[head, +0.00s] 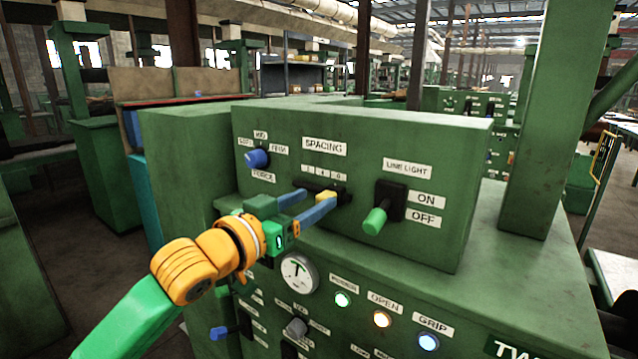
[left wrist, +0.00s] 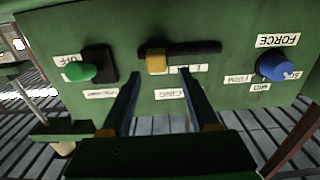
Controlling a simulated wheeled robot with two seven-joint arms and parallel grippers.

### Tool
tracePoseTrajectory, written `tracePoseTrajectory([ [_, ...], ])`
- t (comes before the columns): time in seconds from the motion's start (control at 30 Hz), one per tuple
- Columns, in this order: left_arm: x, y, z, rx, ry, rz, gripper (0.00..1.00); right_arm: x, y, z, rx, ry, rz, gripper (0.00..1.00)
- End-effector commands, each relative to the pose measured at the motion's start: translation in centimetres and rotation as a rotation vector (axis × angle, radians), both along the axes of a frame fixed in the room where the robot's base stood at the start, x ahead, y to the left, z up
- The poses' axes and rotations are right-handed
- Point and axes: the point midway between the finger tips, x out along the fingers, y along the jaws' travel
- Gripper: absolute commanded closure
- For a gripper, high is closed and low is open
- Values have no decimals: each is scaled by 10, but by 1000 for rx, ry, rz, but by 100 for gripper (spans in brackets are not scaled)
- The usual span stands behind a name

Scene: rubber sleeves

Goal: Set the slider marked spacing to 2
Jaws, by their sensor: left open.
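The spacing slider has a yellow knob (head: 325,196) in a dark horizontal slot below the SPACING label (head: 325,147). Small number labels (head: 323,173) sit above the slot, too small to read surely. My left gripper (head: 314,200) is open in front of the panel, its blue fingers pointing at the slot. In the left wrist view, which is upside down, the yellow knob (left wrist: 156,62) sits near the left end of the slot (left wrist: 195,47). It lies between the two fingertips (left wrist: 158,72) across the picture; contact cannot be told. My right gripper is not in view.
A blue FORCE knob (head: 257,158) is left of the slider. A green LINE LIGHT lever (head: 375,220) sticks out to its right. Below, the console has a gauge (head: 299,273), a grey knob (head: 297,327) and lit buttons (head: 382,319). The space in front of the panel is open.

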Motion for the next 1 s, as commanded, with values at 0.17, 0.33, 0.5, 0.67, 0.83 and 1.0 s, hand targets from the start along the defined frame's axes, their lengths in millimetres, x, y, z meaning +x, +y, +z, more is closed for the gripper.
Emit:
tracePoseTrajectory([
  [0.17,23,-17,4,0,2,1,38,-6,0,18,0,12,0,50],
  [0.33,29,-21,1,2,-2,2,38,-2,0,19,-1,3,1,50],
  [0.5,29,-20,0,2,-2,3,43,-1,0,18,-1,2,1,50],
  [0.67,29,-20,0,2,-2,3,86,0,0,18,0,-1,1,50],
  [0.83,29,-20,0,2,-1,2,100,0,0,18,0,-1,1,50],
  [1.0,29,-20,0,1,-2,2,100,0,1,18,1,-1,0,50],
])
